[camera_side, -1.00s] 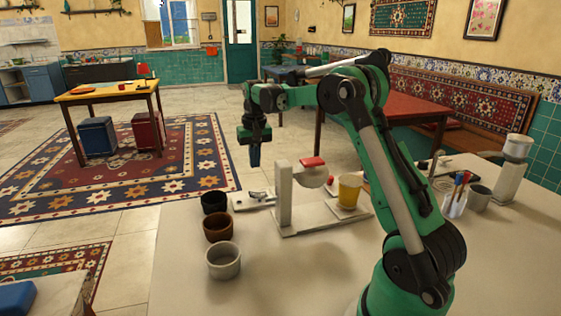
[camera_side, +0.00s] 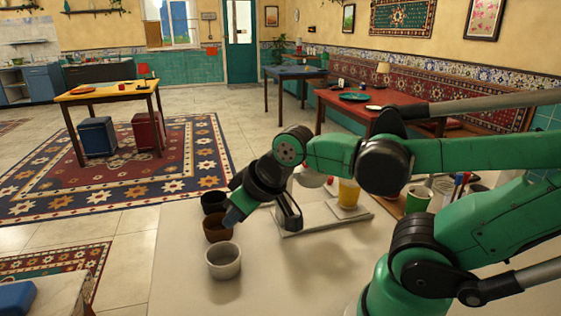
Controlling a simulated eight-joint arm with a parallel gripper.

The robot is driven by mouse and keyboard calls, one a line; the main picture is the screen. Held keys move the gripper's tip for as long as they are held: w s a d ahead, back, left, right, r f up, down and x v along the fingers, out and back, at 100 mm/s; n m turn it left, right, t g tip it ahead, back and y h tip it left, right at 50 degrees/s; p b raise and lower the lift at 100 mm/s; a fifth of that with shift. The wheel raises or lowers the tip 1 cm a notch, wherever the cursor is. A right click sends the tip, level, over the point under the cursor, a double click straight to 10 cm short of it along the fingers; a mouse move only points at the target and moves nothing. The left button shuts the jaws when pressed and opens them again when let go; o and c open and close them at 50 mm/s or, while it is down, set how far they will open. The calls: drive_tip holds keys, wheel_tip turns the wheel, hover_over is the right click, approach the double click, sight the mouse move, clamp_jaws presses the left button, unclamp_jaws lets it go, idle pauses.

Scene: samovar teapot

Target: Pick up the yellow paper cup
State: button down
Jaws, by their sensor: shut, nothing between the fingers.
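The yellow paper cup (camera_side: 348,194) stands upright on the white base plate (camera_side: 325,216) of a small machine, right of the middle of the table. My arm crosses just in front of and above it, and the cup's top edge is partly covered. My gripper (camera_side: 233,216) is shut and empty. It points down and to the left, well to the left of the yellow cup, and overlaps the brown cup (camera_side: 217,232) in the picture. I cannot tell whether it touches the brown cup.
A grey-white cup (camera_side: 223,262) stands in front of the brown cup, and a black cup (camera_side: 213,200) behind it. A green and white cup (camera_side: 418,199) stands right of the yellow one. My arm hides much of the machine. The table's front middle (camera_side: 290,280) is clear.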

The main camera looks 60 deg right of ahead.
idle(0.3)
unclamp_jaws()
idle(0.3)
